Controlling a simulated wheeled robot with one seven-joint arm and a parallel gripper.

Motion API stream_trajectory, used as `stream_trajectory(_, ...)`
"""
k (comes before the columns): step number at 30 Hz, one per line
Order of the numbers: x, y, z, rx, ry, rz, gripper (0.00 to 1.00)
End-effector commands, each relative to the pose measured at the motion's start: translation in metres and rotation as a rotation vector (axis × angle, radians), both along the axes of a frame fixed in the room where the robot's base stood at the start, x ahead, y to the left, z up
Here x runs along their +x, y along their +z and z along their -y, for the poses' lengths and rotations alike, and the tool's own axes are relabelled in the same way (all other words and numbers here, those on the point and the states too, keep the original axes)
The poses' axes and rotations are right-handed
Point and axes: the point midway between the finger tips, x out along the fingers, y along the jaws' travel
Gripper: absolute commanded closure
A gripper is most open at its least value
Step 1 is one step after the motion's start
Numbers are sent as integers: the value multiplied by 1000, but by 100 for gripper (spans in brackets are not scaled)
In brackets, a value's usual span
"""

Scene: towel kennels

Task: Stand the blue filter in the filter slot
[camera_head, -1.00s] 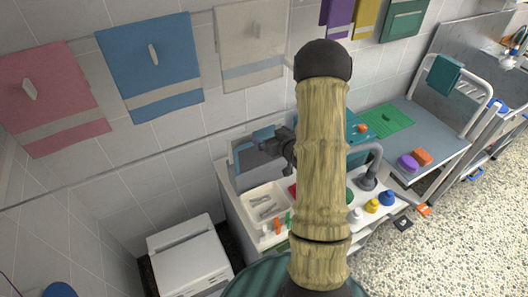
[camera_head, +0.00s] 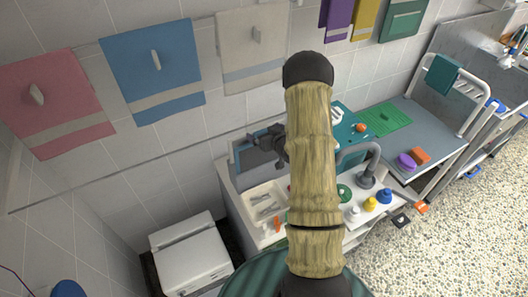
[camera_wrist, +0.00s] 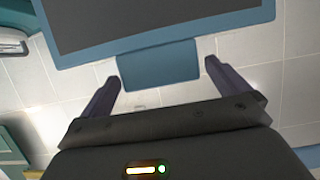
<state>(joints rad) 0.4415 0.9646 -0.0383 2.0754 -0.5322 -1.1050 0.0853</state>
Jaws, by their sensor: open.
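The blue filter (camera_wrist: 165,15), a grey panel in a blue frame with a blue tab (camera_wrist: 160,66), fills the top of the wrist view. In the head view a blue-edged grey panel (camera_head: 258,172), which looks like it, leans upright at the back of the white counter, partly behind my gripper (camera_head: 262,139). My gripper (camera_wrist: 162,76) is open, with its two fingers on either side of the tab and visible gaps on both sides. I cannot make out the filter slot in either view.
A white tray (camera_head: 250,209) with tools lies below the panel. A grey tap (camera_head: 368,168) and yellow and blue bottles (camera_head: 371,203) stand to the right. A white appliance (camera_head: 190,255) stands at lower left. Towels (camera_head: 155,75) hang on the wall.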

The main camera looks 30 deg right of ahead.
Motion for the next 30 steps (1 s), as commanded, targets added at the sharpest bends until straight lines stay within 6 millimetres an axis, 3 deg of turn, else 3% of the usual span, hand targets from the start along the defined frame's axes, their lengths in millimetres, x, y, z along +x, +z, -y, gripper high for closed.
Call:
stream_trajectory(4, 0, 0, 0, 0, 0, 0, 2)
stream_trajectory(12, 0, 0, 0, 0, 0, 0, 55)
stream_trajectory(14, 0, 1, 0, 0, 0, 1, 61)
stream_trajectory(23, 0, 4, 0, -1, 0, 2, 62)
stream_trajectory(30, 0, 25, 0, -2, -1, 4, 62)
